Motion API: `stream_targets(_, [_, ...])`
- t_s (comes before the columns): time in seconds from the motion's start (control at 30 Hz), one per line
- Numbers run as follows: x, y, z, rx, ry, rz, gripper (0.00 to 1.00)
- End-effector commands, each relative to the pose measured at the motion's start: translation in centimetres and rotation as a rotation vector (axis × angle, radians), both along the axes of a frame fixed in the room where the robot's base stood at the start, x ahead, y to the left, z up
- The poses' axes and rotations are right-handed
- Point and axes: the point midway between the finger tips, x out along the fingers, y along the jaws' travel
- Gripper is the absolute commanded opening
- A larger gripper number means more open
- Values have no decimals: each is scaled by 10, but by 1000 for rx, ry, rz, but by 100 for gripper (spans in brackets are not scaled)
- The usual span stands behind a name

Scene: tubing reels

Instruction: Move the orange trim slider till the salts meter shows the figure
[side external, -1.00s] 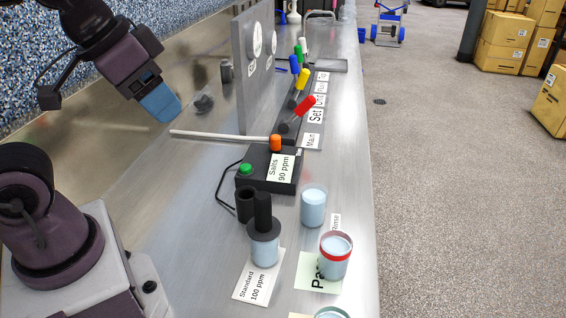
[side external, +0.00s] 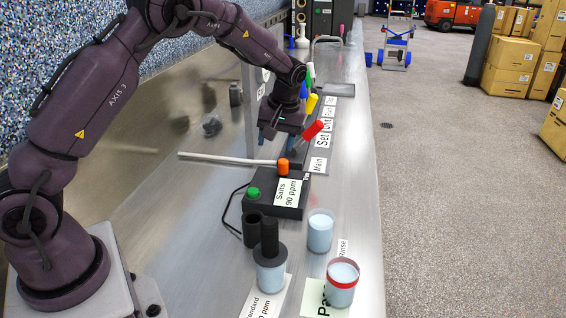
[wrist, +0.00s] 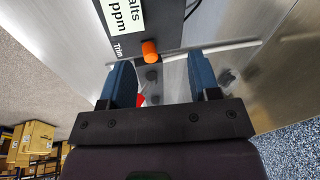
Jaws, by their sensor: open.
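The salts meter (side external: 262,185) is a black box with a green button (side external: 253,193) and a display (side external: 289,193) reading "Salts 90 ppm". The orange trim slider (side external: 283,167) stands at its far end; in the wrist view it (wrist: 150,51) is beside the word "Trim". A card (side external: 262,305) reads "Standard", its figure partly cut off to "0 ppm". A black probe (side external: 269,235) stands in a cup of pale liquid (side external: 270,278) on that card. My gripper (wrist: 160,73) is open and empty, its blue fingers pointing toward the slider, which lies just beyond and between them, apparently untouched.
A pale rod (side external: 225,158) lies across the bench beside the slider. A red-handled lever (side external: 314,131) rises close to my gripper. A rinse cup (side external: 320,232) and a red-banded cup (side external: 341,285) stand at the front right. The bench left of the meter is mostly clear.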

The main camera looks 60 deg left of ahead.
Motion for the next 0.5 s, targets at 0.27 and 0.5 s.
stream_targets(0.27, [61,32,-27,161,-149,374,56])
stream_targets(0.5, [72,32,-11,169,-253,583,56])
